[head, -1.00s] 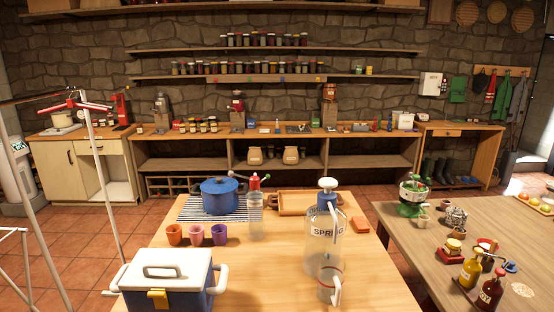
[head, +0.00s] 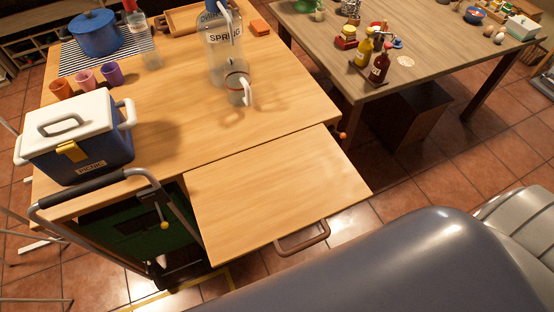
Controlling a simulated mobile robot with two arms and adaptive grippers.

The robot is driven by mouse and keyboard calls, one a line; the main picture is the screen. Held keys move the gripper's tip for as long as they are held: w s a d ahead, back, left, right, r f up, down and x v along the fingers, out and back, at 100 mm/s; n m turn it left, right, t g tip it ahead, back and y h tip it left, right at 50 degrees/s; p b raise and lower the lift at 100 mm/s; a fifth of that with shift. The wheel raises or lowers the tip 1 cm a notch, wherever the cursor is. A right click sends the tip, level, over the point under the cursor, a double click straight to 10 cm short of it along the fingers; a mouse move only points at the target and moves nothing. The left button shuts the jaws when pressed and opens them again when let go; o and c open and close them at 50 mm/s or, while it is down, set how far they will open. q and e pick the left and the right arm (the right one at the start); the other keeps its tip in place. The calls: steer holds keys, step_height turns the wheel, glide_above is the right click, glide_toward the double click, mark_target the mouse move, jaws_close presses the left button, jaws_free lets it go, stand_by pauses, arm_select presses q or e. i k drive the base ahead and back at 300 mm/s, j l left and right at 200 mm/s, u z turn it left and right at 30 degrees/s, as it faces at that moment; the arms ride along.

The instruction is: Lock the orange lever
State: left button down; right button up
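A small orange lever (head: 341,135) sticks out at the right edge of the near wooden table (head: 250,125), close to where a lower front panel (head: 275,195) meets the tabletop. Only its rounded end shows clearly, so I cannot tell its locked or unlocked position. The panel lies flat and has a brown bar handle (head: 303,238) on its front edge. Neither of my grippers is in view.
A blue and white cooler (head: 85,150) stands at the table's left. A cart handle (head: 95,188) is in front.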

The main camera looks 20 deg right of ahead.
mark_target(343, 135)
steer(key=l+z, duration=0.1)
steer(key=z, duration=1.2)
